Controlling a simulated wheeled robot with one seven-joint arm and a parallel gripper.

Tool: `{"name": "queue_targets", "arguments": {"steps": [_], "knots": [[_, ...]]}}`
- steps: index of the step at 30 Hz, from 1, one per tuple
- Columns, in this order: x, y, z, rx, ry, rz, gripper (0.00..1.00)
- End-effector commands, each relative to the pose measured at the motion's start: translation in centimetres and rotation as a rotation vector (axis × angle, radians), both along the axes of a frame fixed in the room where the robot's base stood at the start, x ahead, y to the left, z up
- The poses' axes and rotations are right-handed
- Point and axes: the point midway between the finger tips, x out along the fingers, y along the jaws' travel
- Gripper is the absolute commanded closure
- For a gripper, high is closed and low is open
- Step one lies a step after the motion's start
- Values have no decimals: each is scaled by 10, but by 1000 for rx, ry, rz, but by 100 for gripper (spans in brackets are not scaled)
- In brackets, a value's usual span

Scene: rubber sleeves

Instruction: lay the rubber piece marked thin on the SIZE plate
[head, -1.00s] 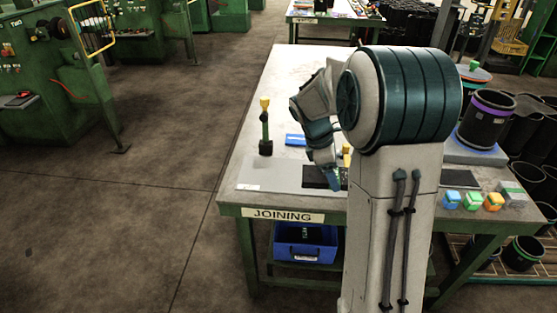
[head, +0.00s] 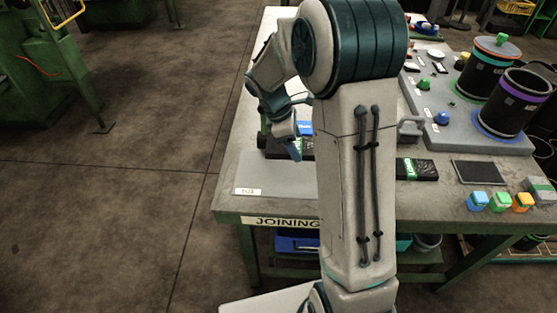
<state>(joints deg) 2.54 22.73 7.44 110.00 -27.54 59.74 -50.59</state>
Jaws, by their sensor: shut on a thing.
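The SIZE plate (head: 240,172) is a flat grey plate at the front left of the bench, with a small white label (head: 247,191) at its front edge. My gripper (head: 294,148) is over the plate's back right part, partly hidden by my arm. It is shut on a black rubber piece (head: 272,149) with a green mark, too small to read. I cannot tell whether this piece touches the plate. Another black piece with a green and white label (head: 416,169) lies on the bench right of my arm.
A dark flat pad (head: 479,172) and blue, green and orange blocks (head: 500,201) are at the front right. A grey board (head: 468,118) holds black sleeves (head: 511,103) and small parts. A blue item (head: 305,128) is behind my gripper. A blue bin (head: 290,243) sits under the bench.

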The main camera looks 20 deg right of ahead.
Motion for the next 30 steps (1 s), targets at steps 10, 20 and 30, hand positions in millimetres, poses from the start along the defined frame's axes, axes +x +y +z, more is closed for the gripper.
{"name": "queue_targets", "arguments": {"steps": [10, 20, 30], "knots": [[2, 47, -28, 0, 0, 3, 63], [2, 48, -66, 0, 2, 4, 63], [2, 48, -71, 0, 0, 4, 63]]}}
